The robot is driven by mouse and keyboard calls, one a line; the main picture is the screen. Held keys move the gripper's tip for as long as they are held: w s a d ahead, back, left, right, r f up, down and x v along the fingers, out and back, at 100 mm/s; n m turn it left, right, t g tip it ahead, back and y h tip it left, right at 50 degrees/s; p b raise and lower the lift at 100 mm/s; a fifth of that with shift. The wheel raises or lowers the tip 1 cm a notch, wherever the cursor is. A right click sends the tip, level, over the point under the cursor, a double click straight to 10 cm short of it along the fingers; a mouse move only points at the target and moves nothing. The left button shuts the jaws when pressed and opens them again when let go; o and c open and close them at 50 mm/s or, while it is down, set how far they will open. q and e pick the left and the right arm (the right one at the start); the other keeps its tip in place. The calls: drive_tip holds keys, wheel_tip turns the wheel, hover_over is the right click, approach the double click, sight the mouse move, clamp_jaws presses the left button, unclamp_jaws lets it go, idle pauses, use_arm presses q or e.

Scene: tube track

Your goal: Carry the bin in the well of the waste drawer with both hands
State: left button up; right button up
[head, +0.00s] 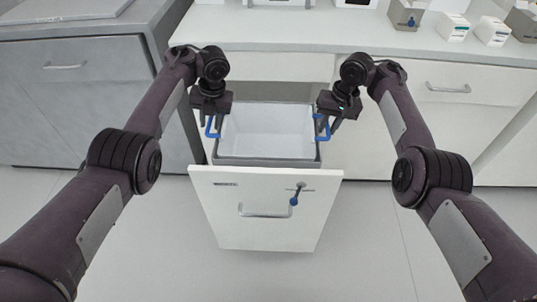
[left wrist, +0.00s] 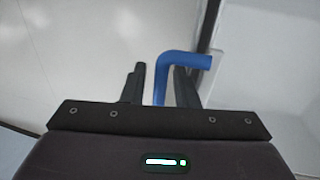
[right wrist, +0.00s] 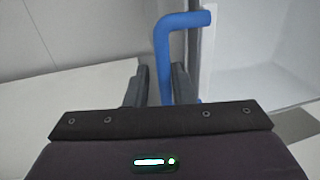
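The bin (head: 266,160) is a pale open box with a grey rim, sitting upright in the well of the pulled-out waste drawer (head: 225,210). It looks empty. Blue handles stand at its left (head: 209,127) and right (head: 326,129). My left gripper (head: 212,120) is at the left handle; in the left wrist view this handle (left wrist: 161,80) runs between the fingers, with narrow gaps on both sides. My right gripper (head: 325,118) is at the right handle; in the right wrist view this handle (right wrist: 163,60) runs between the fingers, close to the right finger, with a small gap at the left one.
A white counter (head: 290,35) runs behind the drawer, with several small boxes (head: 455,28) at its back right. A grey cabinet (head: 75,100) stands at the left. The floor in front is clear.

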use_arm(q)
drive_tip(key=shift+d+r, duration=0.1)
drive_tip(key=shift+d, duration=0.15)
use_arm(e)
drive_tip(key=shift+a+r, duration=0.15)
drive_tip(key=shift+a, duration=0.3)
drive_tip(key=shift+d, duration=0.15)
drive_tip(key=shift+w, duration=0.1)
drive_tip(key=shift+w+r, duration=0.1)
drive_tip(key=shift+r, duration=0.5)
use_arm(q)
drive_tip(key=v, duration=0.7)
drive_tip(key=shift+a+r, duration=0.25)
drive_tip(key=shift+r, duration=0.15)
use_arm(e)
wheel_tip(320, 180, up, 6)
drive_tip(key=d, duration=0.2)
drive_tip(key=shift+r, duration=0.2)
drive_tip(key=shift+s+f, duration=0.1)
drive_tip(key=shift+s, duration=0.1)
